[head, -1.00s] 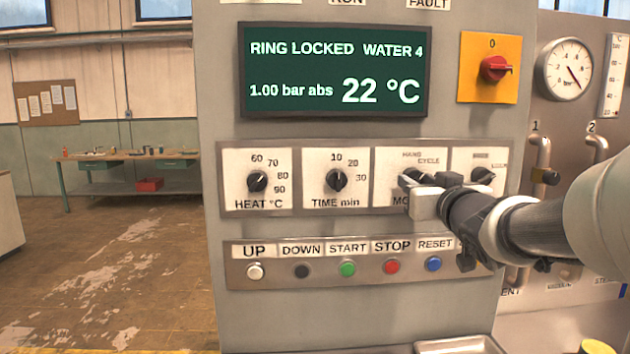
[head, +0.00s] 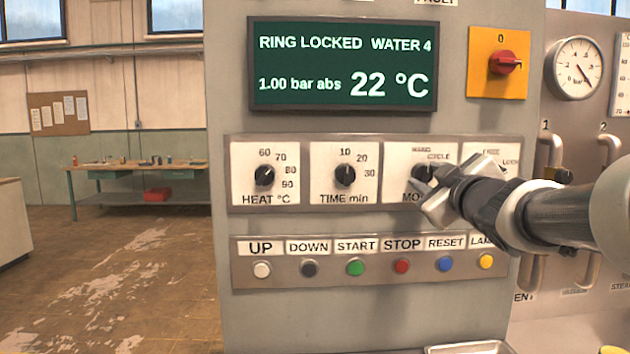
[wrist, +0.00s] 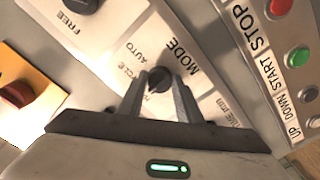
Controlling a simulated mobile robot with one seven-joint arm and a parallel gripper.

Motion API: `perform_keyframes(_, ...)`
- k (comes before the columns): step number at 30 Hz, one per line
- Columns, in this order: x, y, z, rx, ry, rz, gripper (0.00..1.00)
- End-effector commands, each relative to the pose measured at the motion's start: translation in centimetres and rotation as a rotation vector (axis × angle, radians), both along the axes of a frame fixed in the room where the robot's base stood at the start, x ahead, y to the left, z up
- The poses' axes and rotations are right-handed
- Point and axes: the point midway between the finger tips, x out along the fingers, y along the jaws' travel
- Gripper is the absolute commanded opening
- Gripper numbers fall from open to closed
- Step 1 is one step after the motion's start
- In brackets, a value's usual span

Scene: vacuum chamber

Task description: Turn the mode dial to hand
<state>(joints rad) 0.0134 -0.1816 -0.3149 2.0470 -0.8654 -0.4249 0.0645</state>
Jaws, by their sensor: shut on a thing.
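The mode dial (head: 421,174) is a black knob on a white plate marked HAND and CYCLE in the head view. My gripper (head: 432,188) reaches it from the right and covers part of the plate. In the wrist view the dial (wrist: 158,80) sits between the two fingers of my gripper (wrist: 158,92), which are shut on it. The word MODE and the label AUTO show beside it there. The dial's exact pointer direction is hard to read behind the fingers.
The HEAT dial (head: 264,175) and TIME dial (head: 345,174) are to the left. A row of push buttons (head: 355,267) runs just below. A red switch on a yellow plate (head: 498,62) is above right. The screen (head: 342,66) reads RING LOCKED, WATER 4, 22 °C.

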Motion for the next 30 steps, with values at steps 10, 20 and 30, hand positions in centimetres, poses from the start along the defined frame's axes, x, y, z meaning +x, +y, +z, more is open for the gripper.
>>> perform_keyframes(10,0.00,0.00,-0.13,-0.098,0.002,0.001,0.09)
perform_keyframes(20,0.00,0.01,-0.11,-0.108,0.002,0.001,0.09)
perform_keyframes(30,0.00,0.00,-0.06,-0.106,0.002,0.000,0.50)
